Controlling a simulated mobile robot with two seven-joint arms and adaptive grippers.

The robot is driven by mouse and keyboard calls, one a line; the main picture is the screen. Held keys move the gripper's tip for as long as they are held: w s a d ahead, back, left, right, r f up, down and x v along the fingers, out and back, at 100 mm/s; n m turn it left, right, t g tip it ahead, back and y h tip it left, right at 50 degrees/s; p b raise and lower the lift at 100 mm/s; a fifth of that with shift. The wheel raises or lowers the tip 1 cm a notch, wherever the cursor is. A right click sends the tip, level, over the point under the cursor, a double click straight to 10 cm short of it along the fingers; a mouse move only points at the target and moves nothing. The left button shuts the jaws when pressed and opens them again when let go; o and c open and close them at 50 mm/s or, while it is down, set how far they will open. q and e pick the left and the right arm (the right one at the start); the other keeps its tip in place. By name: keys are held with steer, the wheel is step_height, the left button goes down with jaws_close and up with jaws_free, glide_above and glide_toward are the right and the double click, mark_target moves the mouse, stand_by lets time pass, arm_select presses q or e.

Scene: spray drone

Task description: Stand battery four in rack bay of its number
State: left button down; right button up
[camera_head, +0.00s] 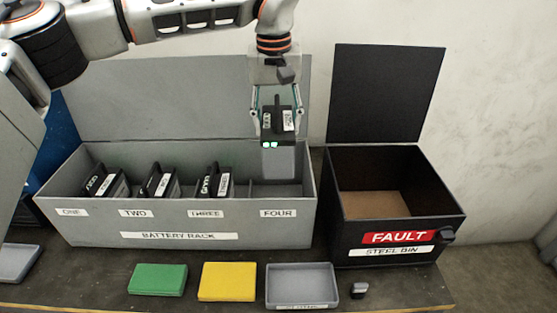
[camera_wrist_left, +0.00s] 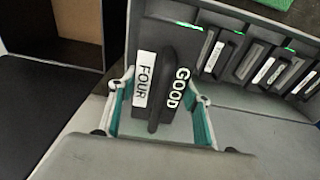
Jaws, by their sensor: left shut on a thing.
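My left gripper (camera_head: 277,112) is shut on battery four (camera_head: 279,125), a black block with white labels and two green lights on its side. In the left wrist view battery four (camera_wrist_left: 158,75) shows the labels FOUR and GOOD, with the gripper's fingers (camera_wrist_left: 160,105) on either side of it. It is held upright above bay four of the grey battery rack (camera_head: 105,231). Bay four (camera_head: 275,193) is empty below it. Batteries one (camera_head: 103,185), two (camera_head: 160,183) and three (camera_head: 214,182) stand in their bays. My right gripper is not in view.
A black steel fault bin (camera_head: 387,245) with a raised lid stands right of the rack. A green pad (camera_head: 157,279), a yellow pad (camera_head: 227,281), a grey tray (camera_head: 301,300) and a small dark piece (camera_head: 359,290) lie in front. The rack's lid stands behind.

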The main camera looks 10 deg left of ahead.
arm_select(q)
step_height(320, 180, down, 18)
steer(key=shift+f, duration=0.2)
stand_by(0.6)
steer(key=c, duration=1.4)
jaws_free()
steer(key=shift+f, duration=0.3)
steer(key=o, duration=0.4)
steer(key=shift+s, duration=0.15)
steer(key=shift+r, duration=0.1)
steer(key=r, duration=0.8)
steer(key=s+r, duration=0.1)
steer(key=r, duration=0.3)
steer(key=shift+s+a, duration=0.1)
